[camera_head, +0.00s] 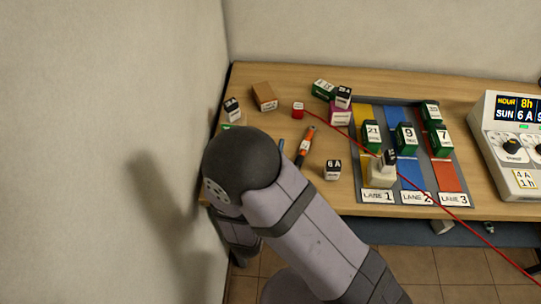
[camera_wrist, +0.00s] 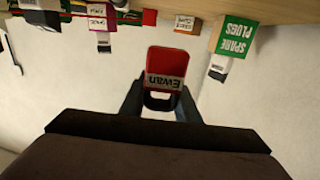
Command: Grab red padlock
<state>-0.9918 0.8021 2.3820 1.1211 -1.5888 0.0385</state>
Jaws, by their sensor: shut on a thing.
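The red padlock (camera_wrist: 166,62) shows in the wrist view, with a white label that reads "Ewan" upside down. My gripper (camera_wrist: 163,88) is shut on it, with one dark finger on each side of its lower part. A dark loop shows at its lower end between the fingers. In the head view my own arm hides the gripper and the padlock.
The wooden table (camera_head: 275,190) holds a small red block (camera_head: 298,109), an orange-handled tool (camera_head: 306,142), a brown box (camera_head: 264,97) and a lane tray (camera_head: 455,183) with several blocks. A wall (camera_head: 110,120) stands close on the left.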

